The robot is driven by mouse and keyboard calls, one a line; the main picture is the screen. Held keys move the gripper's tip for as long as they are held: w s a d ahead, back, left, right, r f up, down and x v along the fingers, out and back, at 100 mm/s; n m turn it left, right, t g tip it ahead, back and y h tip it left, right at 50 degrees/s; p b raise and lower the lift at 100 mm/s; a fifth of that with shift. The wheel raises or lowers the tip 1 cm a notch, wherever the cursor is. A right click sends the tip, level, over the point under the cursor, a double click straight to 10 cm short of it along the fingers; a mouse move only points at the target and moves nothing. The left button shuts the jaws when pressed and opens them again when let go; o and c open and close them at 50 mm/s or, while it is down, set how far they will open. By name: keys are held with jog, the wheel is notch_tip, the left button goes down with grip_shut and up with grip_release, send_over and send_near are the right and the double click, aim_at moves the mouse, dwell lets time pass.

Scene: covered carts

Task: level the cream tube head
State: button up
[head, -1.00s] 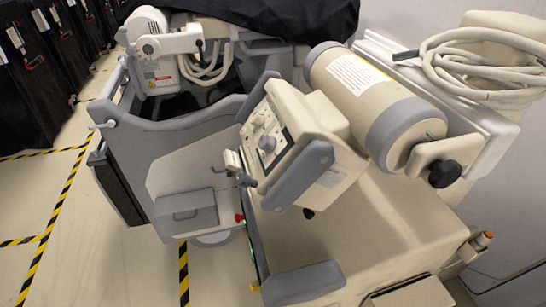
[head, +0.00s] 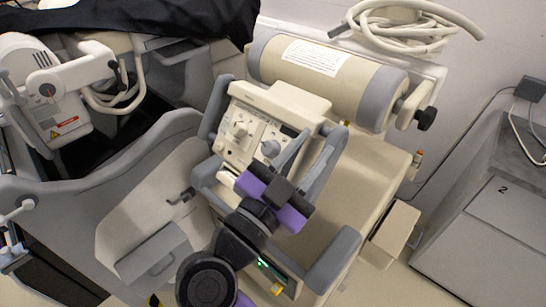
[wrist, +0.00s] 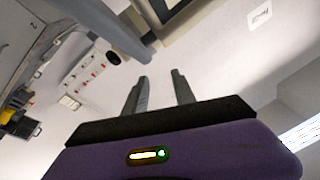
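The cream tube head (head: 340,75) is a thick cream cylinder with grey end bands and a white label, at the top middle of the head view. Its axis slopes down to the right in the picture; how far it is off level in the room I cannot tell. A black knob (head: 426,118) sits on a cream bracket at its right end. My gripper (head: 314,141) is in front of the cart's control panel, below and apart from the cylinder in the picture. Its two fingers (wrist: 160,80) stand apart with nothing between them in the wrist view.
The cream control panel (head: 258,135) with dials and grey handles is close behind my gripper. A coiled cable (head: 400,28) lies above the cylinder. A white head with a red label (head: 55,100) is at left, near a black cover (head: 150,18). A grey cabinet (head: 500,225) is at right.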

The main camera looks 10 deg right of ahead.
jog(key=f+n+g, duration=0.1)
jog(key=f, duration=0.1)
jog(key=f+n, duration=0.1)
jog(key=f, duration=0.1)
jog(key=f+n+g+y, duration=0.1)
jog(key=f, duration=0.1)
jog(key=shift+s+a+g, duration=0.25)
jog(key=shift+g, duration=0.05)
jog(key=shift+n, duration=0.5)
jog(key=shift+p+x, duration=0.35)
jog(key=shift+x, duration=3.55)
jog(key=shift+s+d, duration=0.1)
grip_shut()
